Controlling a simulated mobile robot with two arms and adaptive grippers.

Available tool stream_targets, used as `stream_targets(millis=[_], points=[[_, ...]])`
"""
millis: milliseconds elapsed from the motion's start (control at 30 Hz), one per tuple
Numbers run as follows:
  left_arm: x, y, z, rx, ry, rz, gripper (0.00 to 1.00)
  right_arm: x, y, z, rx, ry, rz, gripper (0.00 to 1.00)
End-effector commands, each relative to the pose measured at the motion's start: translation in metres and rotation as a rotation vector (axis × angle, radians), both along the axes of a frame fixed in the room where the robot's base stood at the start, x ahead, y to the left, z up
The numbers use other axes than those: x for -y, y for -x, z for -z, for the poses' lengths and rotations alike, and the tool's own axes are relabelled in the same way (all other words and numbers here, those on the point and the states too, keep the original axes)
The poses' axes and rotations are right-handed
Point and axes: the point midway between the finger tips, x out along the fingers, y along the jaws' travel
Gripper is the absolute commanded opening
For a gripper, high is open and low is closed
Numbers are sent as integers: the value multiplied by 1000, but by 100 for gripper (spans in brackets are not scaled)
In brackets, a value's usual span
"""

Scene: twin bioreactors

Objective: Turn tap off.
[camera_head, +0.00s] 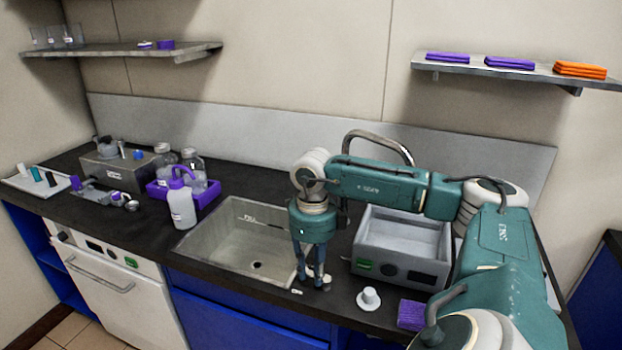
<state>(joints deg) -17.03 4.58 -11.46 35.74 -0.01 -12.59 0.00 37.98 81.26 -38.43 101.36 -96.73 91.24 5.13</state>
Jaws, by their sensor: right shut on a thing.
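The tap's curved metal spout (380,138) arches up behind my right arm. Its lower end and outlet are hidden by the arm, so I cannot tell whether water runs. My right gripper (313,282) points down at the front right corner of the grey sink (232,245). Its fingers are closed around a small grey piece that looks like the tap handle (326,282), mostly covered by the fingertips. A small white label (296,291) lies on the counter just left of the fingers. The visible sink floor shows a dark drain. My left gripper is out of view.
A grey box with a tray top (402,250) stands right of the gripper. A white stopper-like piece (369,298) and a purple sponge (411,315) lie in front of it. Left of the sink stand a wash bottle (182,207) and a purple tray (207,197) with bottles.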

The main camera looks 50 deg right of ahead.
Motion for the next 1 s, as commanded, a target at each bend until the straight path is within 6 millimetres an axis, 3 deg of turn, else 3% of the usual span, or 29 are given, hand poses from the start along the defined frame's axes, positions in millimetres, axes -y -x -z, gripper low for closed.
stream_targets(millis=[300,800,833,933,1000], points=[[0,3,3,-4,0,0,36,-3,1,-1,2,1,-107,0],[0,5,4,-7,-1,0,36,-3,1,-1,3,2,-126,0],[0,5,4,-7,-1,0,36,-3,1,-1,3,2,-126,26],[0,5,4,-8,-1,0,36,-3,1,-1,3,2,-125,44],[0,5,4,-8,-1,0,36,-3,1,-1,2,2,-125,44]])
